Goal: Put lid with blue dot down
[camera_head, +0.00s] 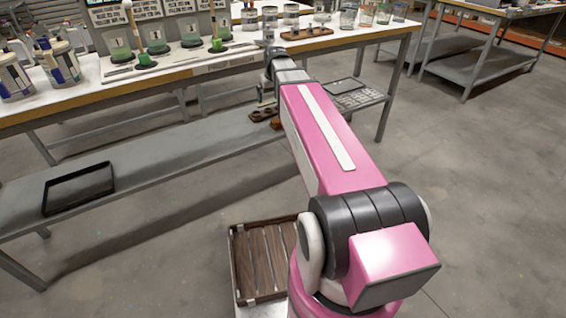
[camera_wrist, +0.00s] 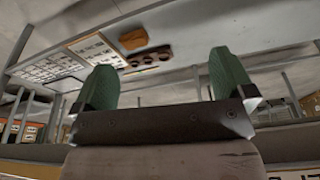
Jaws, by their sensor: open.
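My gripper (camera_head: 266,94) hangs at the front edge of the long white-topped bench (camera_head: 215,66), at the far end of my arm. In the wrist view its two green fingers (camera_wrist: 165,82) are spread wide apart, and nothing shows between them. A dark brown holder with round dark spots (camera_wrist: 150,57) lies beyond the fingers on the lower shelf. It also shows below my gripper in the head view (camera_head: 262,114). I cannot make out a lid with a blue dot in either view.
Jars and a brown rack (camera_head: 307,33) stand on the bench top, with green-bottomed containers (camera_head: 118,48) and paint cans (camera_head: 60,62) to the left. A black tray (camera_head: 79,188) lies on the lower shelf (camera_head: 160,165). Sample charts (camera_head: 358,96) lie at right. The shelf's middle is clear.

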